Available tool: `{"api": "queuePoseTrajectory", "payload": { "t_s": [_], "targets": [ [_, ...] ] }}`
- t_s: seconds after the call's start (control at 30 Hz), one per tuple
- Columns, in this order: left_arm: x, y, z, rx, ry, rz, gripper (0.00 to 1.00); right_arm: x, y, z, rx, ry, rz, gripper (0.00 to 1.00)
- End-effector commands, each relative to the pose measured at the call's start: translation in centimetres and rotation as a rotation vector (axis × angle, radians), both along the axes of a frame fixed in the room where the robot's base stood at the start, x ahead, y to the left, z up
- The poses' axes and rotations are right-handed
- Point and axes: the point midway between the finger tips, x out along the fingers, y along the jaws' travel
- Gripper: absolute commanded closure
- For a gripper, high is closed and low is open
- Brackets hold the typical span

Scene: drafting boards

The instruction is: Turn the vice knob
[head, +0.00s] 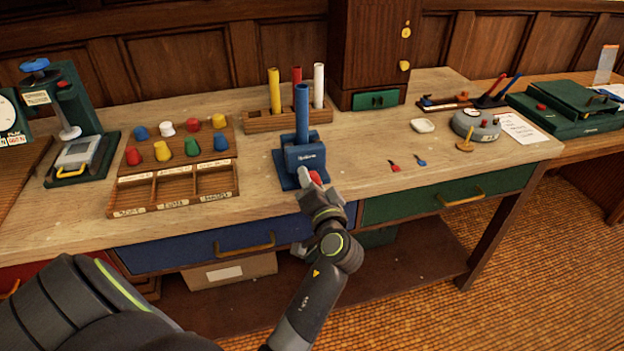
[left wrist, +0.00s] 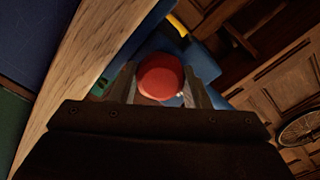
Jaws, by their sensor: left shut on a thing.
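The blue vice (head: 305,155) stands near the front edge of the wooden bench, with a blue tube (head: 302,112) upright in it. Its red knob (head: 316,178) faces the front and is partly covered by my left gripper (head: 308,183). In the left wrist view the round red knob (left wrist: 161,76) sits between the two fingers of the left gripper (left wrist: 160,84), which is shut on it. Part of the blue vice body (left wrist: 203,64) shows behind the knob. My right gripper is not in view.
A wooden rack (head: 262,122) with yellow, red and white tubes stands behind the vice. A compartment tray (head: 228,186) with coloured pegs behind it lies to the left. Small red and blue pieces lie to the right. A grey round device (head: 476,126) stands farther right.

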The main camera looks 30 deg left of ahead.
Motion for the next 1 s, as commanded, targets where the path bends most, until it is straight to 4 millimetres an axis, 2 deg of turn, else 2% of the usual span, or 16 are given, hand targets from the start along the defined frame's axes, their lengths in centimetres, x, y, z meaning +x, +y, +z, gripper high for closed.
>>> {"api": "queuePoseTrajectory", "payload": {
  "t_s": [0.13,0.43,0.47,0.6,1.0],
  "targets": [
    [0.04,-0.03,0.1,0.05,0.057,-0.001,0.81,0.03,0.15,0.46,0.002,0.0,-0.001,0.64],
    [0.03,-0.03,0.02,0.057,0.064,-0.001,0.81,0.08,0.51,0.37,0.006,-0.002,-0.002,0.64],
    [0.03,-0.03,0.02,0.057,0.063,-0.001,0.55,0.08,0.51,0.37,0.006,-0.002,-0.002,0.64],
    [0.02,-0.02,0.02,0.056,0.064,0.0,0.37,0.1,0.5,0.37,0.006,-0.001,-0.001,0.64],
    [0.08,0.02,-0.01,0.055,0.064,-0.002,0.36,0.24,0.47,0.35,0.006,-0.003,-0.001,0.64]
  ]
}}
